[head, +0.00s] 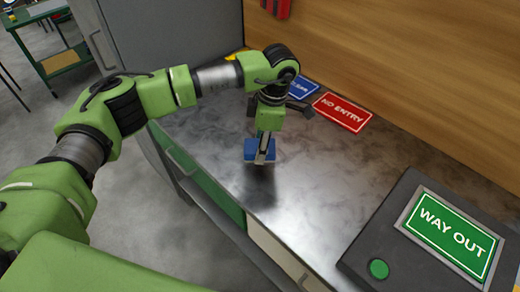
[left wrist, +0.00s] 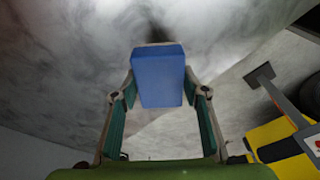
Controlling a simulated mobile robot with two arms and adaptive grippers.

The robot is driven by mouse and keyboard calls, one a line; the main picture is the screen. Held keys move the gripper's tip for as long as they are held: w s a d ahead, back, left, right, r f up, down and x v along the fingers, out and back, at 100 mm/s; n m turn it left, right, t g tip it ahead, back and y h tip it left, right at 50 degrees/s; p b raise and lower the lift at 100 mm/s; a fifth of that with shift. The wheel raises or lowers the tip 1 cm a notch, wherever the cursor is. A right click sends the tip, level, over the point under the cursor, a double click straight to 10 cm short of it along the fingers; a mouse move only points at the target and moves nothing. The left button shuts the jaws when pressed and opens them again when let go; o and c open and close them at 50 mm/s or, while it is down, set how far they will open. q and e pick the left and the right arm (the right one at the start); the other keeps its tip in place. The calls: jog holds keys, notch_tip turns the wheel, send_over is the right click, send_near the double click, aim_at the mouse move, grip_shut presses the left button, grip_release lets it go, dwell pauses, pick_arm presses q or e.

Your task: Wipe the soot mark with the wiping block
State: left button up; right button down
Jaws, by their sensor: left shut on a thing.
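A blue wiping block (head: 251,156) is held at the metal worktop by my left gripper (head: 263,148). In the left wrist view the block (left wrist: 157,76) sits between the two fingers of my left gripper (left wrist: 158,92), which is shut on it. A dark smudge (left wrist: 155,32) shows on the worktop just past the block's far edge and is partly hidden by it. In the head view a dark patch (head: 260,188) lies in front of the block. I cannot tell soot from shadow there, or whether the block touches the worktop. My right gripper is not in view.
The metal worktop (head: 320,185) is clear around the block. A red NO ENTRY sign (head: 342,112) and a blue sign (head: 301,88) lie near the wooden back wall. A dark console with a green WAY OUT panel (head: 450,231) and green button (head: 379,269) stands at the front right.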

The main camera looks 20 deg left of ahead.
pick_arm(q)
notch_tip(320, 180, up, 2)
jog(key=shift+w+a+r+p, duration=0.15)
jog(key=shift+r+p, duration=0.1)
jog(key=shift+p, duration=0.25)
jog(key=shift+r, duration=0.4)
